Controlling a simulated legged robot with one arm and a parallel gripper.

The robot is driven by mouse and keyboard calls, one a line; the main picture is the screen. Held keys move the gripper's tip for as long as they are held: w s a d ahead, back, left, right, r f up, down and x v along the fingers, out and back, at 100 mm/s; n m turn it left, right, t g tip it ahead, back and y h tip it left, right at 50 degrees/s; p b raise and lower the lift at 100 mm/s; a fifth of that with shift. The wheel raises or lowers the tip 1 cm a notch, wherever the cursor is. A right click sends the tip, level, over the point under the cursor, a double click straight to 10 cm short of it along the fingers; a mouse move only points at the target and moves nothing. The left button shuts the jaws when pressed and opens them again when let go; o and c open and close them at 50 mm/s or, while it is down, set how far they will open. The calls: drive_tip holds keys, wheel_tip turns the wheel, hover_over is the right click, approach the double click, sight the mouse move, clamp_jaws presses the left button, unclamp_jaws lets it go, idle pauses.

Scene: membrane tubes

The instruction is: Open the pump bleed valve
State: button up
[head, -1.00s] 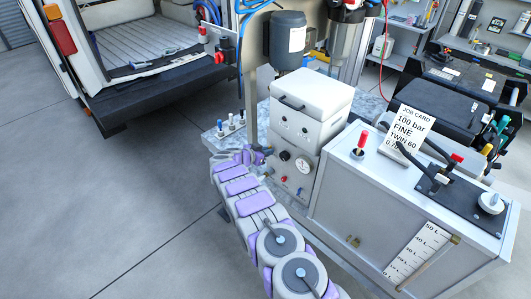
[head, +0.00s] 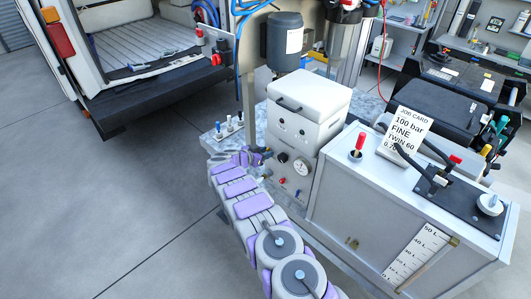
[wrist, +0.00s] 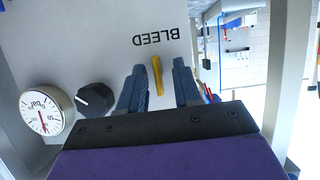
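The bleed valve shows in the wrist view as a slim yellow lever (wrist: 157,75) below an upside-down BLEED label (wrist: 160,36) on a pale panel. My gripper (wrist: 162,82) is open, with one dark finger on each side of the lever. In the head view my gripper (head: 262,153) is at the left side of the white pump unit (head: 300,125), and the lever is hidden there.
A black knob (wrist: 95,98) and a round pressure gauge (wrist: 46,110) sit left of the fingers on the same panel. A grey tank (head: 350,210) with a job card (head: 407,128) stands right of my arm. Small bottles (head: 230,126) stand at the bench's left end. Open floor lies left.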

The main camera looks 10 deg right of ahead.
drive_tip(key=v, duration=1.7)
drive_tip(key=shift+a, duration=0.2)
drive_tip(key=shift+w, duration=0.15)
drive_tip(key=w+a+r+n+t+y+b, duration=0.1)
drive_tip(key=w+r+n+t+y, duration=0.15)
drive_tip(key=r, duration=0.55)
drive_tip(key=w+a+r+n+t+y+b, duration=0.1)
drive_tip(key=w+r+t+y+b, duration=0.2)
drive_tip(key=r, duration=0.6)
drive_tip(key=s+a+r+n+g+y, duration=0.1)
drive_tip(key=s+a+r+n+y, duration=0.1)
drive_tip(key=s+r+n+y, duration=0.5)
drive_tip(key=s+d+f+g+b, duration=0.2)
drive_tip(key=s+d+f+g, duration=0.2)
drive_tip(key=s, duration=1.4)
drive_tip(key=s+d+f+g+h+b, duration=0.1)
drive_tip(key=s+d+f+g, duration=0.4)
drive_tip(key=s, duration=1.4)
drive_tip(key=s+d+f+g+b, duration=0.2)
drive_tip(key=s+d, duration=0.6)
drive_tip(key=s, duration=1)
wheel_tip(320, 180, down, 3)
drive_tip(key=g, duration=0.3)
drive_tip(key=shift+s+b, duration=0.2)
drive_tip(key=shift+b, duration=0.2)
